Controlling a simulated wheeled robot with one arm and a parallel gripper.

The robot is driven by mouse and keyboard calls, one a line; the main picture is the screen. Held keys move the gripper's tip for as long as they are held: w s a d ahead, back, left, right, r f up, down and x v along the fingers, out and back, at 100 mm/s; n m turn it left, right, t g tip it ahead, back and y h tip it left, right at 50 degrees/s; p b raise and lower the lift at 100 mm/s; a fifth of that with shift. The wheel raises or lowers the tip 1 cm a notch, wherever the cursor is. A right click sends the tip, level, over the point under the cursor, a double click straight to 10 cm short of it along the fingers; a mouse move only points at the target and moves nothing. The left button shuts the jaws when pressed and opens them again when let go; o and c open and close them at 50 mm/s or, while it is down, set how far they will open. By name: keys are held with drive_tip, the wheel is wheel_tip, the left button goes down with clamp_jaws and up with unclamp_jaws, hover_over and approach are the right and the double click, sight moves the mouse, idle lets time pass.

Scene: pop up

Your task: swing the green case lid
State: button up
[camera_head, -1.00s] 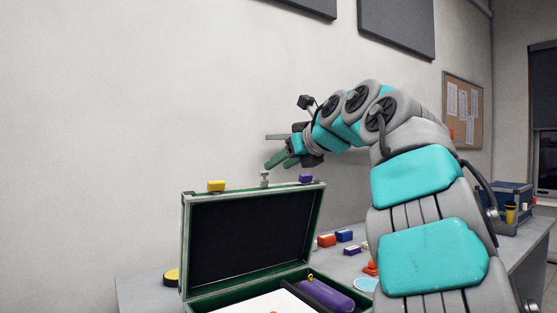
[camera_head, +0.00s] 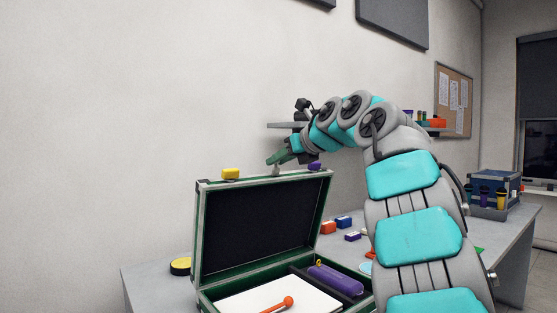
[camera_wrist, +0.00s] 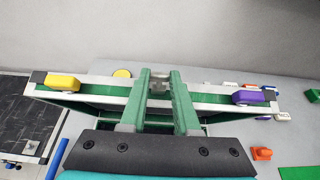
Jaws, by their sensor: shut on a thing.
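The green case (camera_head: 210,294) stands open on the table, its dark-lined lid (camera_head: 258,225) raised near upright. The lid's top edge carries a yellow block-like piece (camera_head: 231,174), a small grey knob (camera_head: 276,171) in the middle and a purple piece (camera_head: 314,167). My gripper (camera_head: 277,159) is at the top edge, shut on the grey knob. In the wrist view the green fingers (camera_wrist: 159,88) stand on either side of the knob (camera_wrist: 159,86), between the yellow piece (camera_wrist: 62,81) and the purple piece (camera_wrist: 248,97). The fingertips partly hide the knob.
In the case lie a white sheet (camera_head: 258,298), an orange-headed tool (camera_head: 287,302) and a purple cylinder (camera_head: 336,280). Right of the lid are small red (camera_head: 328,227) and blue (camera_head: 343,222) blocks. A blue organiser (camera_head: 495,188) stands farther right. A wall is behind.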

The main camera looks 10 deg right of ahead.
drive_tip(key=shift+s+d+f+b, duration=0.3)
drive_tip(key=shift+s+f+b, duration=0.2)
drive_tip(key=shift+b, duration=0.25)
clamp_jaws()
drive_tip(key=s+d+f+b, duration=0.2)
drive_tip(key=s+d+b, duration=0.1)
drive_tip(key=s+b, duration=0.3)
drive_tip(key=shift+s, duration=0.6)
drive_tip(key=shift+f, duration=0.1)
